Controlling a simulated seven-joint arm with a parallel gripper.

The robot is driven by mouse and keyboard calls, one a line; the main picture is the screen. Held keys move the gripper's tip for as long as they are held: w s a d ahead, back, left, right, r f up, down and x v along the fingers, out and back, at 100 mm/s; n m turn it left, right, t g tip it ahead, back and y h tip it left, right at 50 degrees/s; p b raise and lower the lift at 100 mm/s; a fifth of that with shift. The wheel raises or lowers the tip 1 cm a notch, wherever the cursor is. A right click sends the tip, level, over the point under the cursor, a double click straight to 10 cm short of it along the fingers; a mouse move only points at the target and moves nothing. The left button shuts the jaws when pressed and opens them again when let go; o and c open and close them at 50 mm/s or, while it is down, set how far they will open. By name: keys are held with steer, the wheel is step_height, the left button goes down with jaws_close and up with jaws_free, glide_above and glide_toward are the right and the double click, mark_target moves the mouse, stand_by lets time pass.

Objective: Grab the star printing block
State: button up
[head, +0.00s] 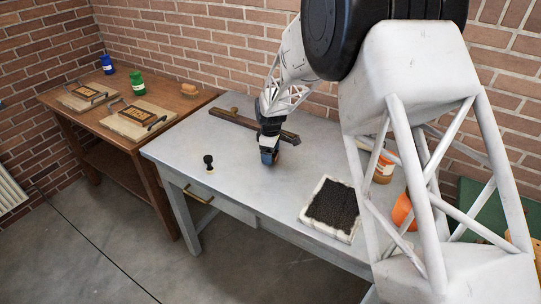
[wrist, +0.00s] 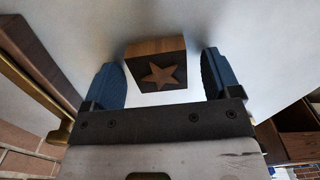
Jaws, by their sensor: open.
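The star printing block is a wooden block (wrist: 155,62) with a dark face bearing a raised orange-brown star. In the wrist view it sits between my gripper's (wrist: 163,75) two blue fingers, with a gap visible on each side. The fingers are open and hold nothing. In the head view my gripper (head: 269,156) is low over the grey table (head: 215,165), near its middle; the block is mostly hidden there, with only a brown bit showing beside the fingers.
A dark wooden bar with brass fittings (head: 235,118) lies behind my gripper. A white tray with black filling (head: 332,207) is at the right. A wooden bench (head: 185,103) at the left holds two presses. The table's front left is clear.

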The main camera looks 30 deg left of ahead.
steer(key=c, duration=1)
steer(key=shift+r, duration=0.1)
steer(key=shift+r, duration=0.7)
step_height(320, 180, up, 2)
steer(key=shift+r, duration=0.1)
steer(key=s+d, duration=0.3)
steer(key=s, duration=0.1)
steer(key=s+d+r, duration=0.1)
steer(key=s+d, duration=0.2)
steer(key=d, duration=0.1)
steer(key=s+d, duration=0.4)
steer(key=shift+s+r, duration=0.15)
steer(key=shift+s, duration=0.2)
